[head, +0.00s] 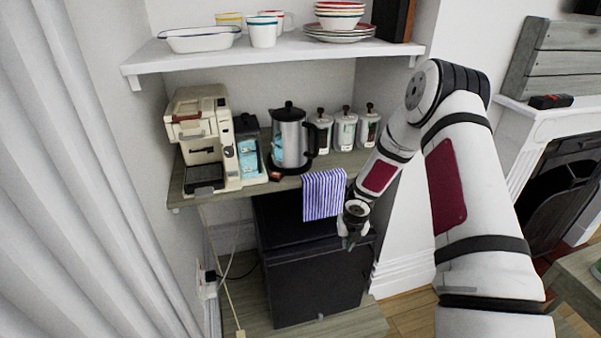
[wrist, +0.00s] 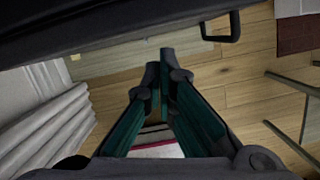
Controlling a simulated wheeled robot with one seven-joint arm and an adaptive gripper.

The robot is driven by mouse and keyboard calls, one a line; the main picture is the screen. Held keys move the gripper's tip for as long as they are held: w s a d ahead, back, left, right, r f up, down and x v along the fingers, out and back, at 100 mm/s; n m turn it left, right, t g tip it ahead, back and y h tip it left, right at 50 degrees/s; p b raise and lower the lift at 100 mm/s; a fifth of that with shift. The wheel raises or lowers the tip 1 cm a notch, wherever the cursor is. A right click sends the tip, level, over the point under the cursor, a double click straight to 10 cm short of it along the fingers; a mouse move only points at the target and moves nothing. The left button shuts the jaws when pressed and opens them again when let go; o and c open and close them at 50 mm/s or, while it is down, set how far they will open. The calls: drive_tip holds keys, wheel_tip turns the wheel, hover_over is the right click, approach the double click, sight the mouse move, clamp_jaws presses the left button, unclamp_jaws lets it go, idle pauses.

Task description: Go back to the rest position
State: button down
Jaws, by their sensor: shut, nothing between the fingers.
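My gripper (head: 349,241) hangs low at the end of my white arm, in front of the black cabinet (head: 318,285) and below the shelf with the coffee machine. In the wrist view its two green-sided fingers (wrist: 160,62) point away and their tips are close together. The gripper is shut and I see nothing held in it. In the head view the fingertips are small and dark.
A striped towel (head: 323,196) hangs over the edge of the lower shelf (head: 262,187), close beside my gripper. A coffee machine (head: 199,135), a kettle (head: 290,140) and several canisters stand there. The upper shelf (head: 280,55) holds dishes. A fireplace (head: 560,180) is at right.

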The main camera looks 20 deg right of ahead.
drive_tip(key=s+r+m+h+p, duration=0.1)
drive_tip(key=s+r+m, duration=0.2)
drive_tip(key=r+m, duration=0.55)
drive_tip(key=s+r+m+h, duration=0.1)
drive_tip(key=s+r+m, duration=0.25)
drive_tip(key=r, duration=1.05)
drive_tip(key=s+r+m+h+p, duration=0.15)
drive_tip(key=s+r+m, duration=0.3)
drive_tip(key=r, duration=0.75)
drive_tip(key=s+a+r+m+y, duration=0.1)
drive_tip(key=s+a+r+m, duration=0.2)
drive_tip(key=s, duration=0.5)
drive_tip(key=s+a+r+m+t+y, duration=0.1)
drive_tip(key=s+a+r+m, duration=0.3)
drive_tip(key=s+m, duration=0.4)
drive_tip(key=s+a+r+m+y, duration=0.2)
drive_tip(key=s+a+m, duration=0.3)
drive_tip(key=s, duration=0.4)
drive_tip(key=shift+a+r+m, duration=0.3)
drive_tip(key=shift+r+m, duration=0.15)
drive_tip(key=shift+r, duration=0.45)
